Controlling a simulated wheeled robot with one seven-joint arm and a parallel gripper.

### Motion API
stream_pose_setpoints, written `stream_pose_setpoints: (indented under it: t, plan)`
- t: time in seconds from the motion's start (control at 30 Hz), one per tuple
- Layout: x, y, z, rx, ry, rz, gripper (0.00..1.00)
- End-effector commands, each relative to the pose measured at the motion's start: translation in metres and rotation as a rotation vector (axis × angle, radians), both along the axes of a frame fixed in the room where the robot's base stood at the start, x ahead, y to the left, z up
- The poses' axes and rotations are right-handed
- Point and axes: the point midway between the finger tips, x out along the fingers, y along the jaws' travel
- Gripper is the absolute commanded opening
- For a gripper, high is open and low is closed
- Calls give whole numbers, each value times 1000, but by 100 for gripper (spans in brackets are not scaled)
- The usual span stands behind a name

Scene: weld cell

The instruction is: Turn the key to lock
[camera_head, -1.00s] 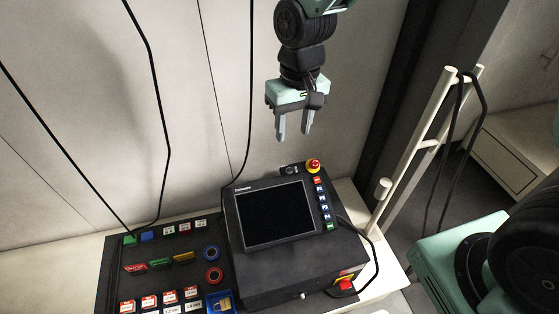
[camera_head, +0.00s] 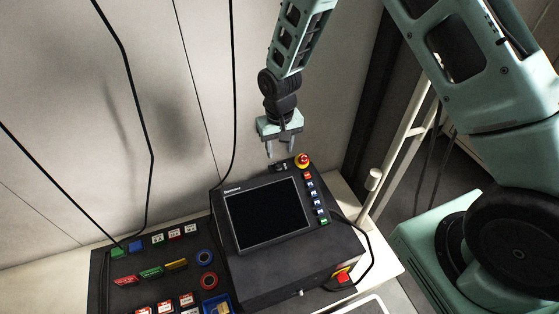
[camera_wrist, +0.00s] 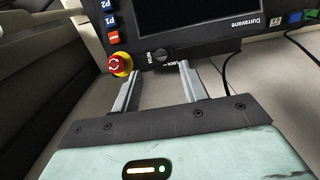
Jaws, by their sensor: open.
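The black key switch (camera_wrist: 160,55) sits on the top edge of the teach pendant (camera_wrist: 200,38) in the wrist view, with small labels beside it. One label seems to read LOCK. In the head view the switch (camera_head: 279,167) is small and dark, just left of the red emergency stop (camera_head: 303,160). My gripper (camera_head: 281,150) is open and empty and points down at the switch. In the wrist view its fingertips (camera_wrist: 158,70) lie on either side of the switch in the picture and look short of it. The key's exact angle is too small to tell.
The emergency stop (camera_wrist: 121,64) is close to one fingertip in the wrist view. A dark board (camera_head: 160,255) with coloured tags and rings lies left of the pendant. Black cables hang along the wall (camera_head: 60,130). A white post rack (camera_head: 372,190) stands to the right.

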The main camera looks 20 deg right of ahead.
Motion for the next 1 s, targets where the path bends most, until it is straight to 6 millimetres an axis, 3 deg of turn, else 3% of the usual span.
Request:
stream_pose_setpoints:
  t: [0.1,0.3,0.73,0.77,0.9,1.0]
  plan:
    - [-1,0,-24,-1,4,-1,44]
    - [-1,0,-51,0,2,0,44]
    - [0,0,-61,0,-1,0,44]
    - [0,0,-61,0,-1,0,41]
    - [0,0,-60,0,0,0,2]
    - [0,0,-60,0,0,0,0]
